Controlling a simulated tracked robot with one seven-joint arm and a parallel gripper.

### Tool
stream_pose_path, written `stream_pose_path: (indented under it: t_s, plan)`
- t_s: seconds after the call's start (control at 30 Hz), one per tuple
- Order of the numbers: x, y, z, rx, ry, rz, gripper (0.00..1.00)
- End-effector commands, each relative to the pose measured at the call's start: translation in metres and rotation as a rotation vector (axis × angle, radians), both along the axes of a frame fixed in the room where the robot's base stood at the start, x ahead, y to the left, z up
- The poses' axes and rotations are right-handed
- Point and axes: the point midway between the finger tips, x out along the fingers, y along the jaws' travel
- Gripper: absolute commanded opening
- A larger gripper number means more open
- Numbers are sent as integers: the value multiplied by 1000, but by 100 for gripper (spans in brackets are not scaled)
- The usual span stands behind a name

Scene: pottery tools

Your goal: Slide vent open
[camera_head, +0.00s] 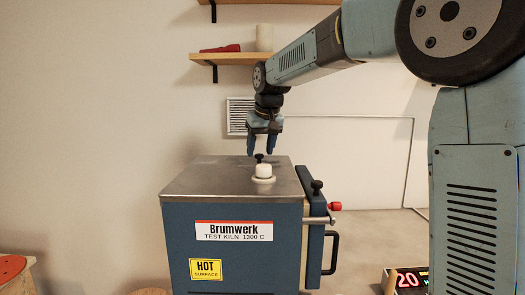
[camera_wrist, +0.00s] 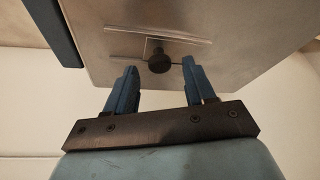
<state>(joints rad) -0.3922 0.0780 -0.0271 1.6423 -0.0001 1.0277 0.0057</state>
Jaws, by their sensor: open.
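The kiln (camera_head: 232,238) is a blue box with a metal top (camera_head: 215,180), labelled Brumwerk. A small black knob (camera_head: 259,158) stands toward the back of the top, behind a white plug (camera_head: 263,171). In the wrist view the black knob (camera_wrist: 159,61) sits on a small plate between two rails (camera_wrist: 125,49), which looks like the vent slide. My gripper (camera_head: 264,151) points down above the knob. Its blue fingers (camera_wrist: 154,84) are open, one to each side of the knob in the wrist view, apart from it. The plug does not show in the wrist view.
The kiln door at the right carries a black knob (camera_head: 317,186), a red-tipped latch (camera_head: 334,206) and a black handle (camera_head: 330,253). Shelves (camera_head: 222,60) hang on the wall behind. The kiln top's left half is bare.

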Motion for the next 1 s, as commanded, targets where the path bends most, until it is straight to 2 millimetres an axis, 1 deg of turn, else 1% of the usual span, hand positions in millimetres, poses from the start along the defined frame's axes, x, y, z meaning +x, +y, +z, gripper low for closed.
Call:
stream_pose_path:
  t_s: [0.03, 0.13, 0.47, 1.0]
  plan:
    - [1, 0, -4, -1, 2, 0, 54]
    - [3, 1, -9, -1, 2, 0, 54]
    - [4, 1, -11, 0, 1, -1, 53]
    - [4, 0, -10, 0, 1, -2, 1]
